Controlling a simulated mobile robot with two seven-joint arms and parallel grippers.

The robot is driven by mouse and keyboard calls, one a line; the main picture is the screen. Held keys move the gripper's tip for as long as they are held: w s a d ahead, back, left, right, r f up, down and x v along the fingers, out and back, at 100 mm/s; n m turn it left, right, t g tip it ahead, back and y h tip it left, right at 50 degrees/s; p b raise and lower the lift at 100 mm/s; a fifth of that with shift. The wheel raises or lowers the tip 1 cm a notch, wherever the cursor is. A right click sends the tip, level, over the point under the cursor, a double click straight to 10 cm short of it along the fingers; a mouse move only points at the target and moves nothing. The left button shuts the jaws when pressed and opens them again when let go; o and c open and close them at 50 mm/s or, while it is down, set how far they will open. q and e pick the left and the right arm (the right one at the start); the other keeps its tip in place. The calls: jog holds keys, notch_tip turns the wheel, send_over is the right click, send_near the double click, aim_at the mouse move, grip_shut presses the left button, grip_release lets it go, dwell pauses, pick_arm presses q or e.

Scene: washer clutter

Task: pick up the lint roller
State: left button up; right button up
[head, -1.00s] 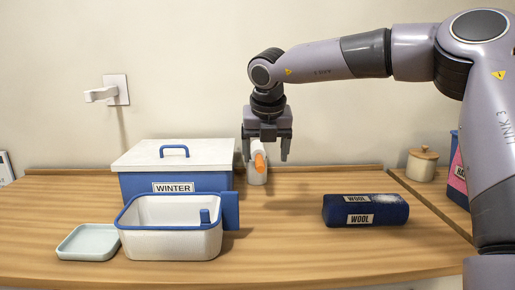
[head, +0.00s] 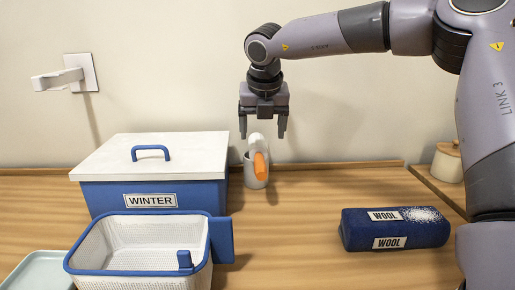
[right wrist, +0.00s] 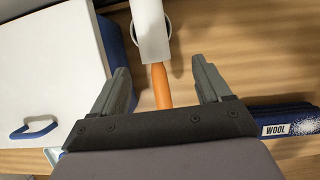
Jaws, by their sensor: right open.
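The lint roller has a white roll (head: 256,143) and an orange handle (head: 260,165). It leans in a small light cup (head: 250,178) at the back of the counter, with the handle tilted toward me. In the right wrist view, the white roll (right wrist: 149,30) is at the top and the orange handle (right wrist: 161,86) points down between the fingers. My right gripper (head: 263,130) is open and empty, pointing down above and around the roller in the head view; I see no contact. My left gripper is not in view.
A blue WINTER box (head: 150,195) with a white lid stands left of the cup. A white basket (head: 140,245) with a blue rim is in front of it. A blue WOOL bundle (head: 395,229) lies at right. The counter between them is clear.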

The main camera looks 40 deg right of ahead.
aim_at(259, 150)
jog(key=f, duration=0.2)
jog(key=w+f, duration=0.1)
jog(key=f, duration=0.2)
jog(key=shift+w+f+p, duration=0.2)
jog(key=shift+p, duration=0.15)
jog(key=shift+w+d+f, duration=0.15)
jog(key=shift+d+f, duration=0.05)
jog(key=shift+f, duration=0.25)
jog(key=c, duration=1.2)
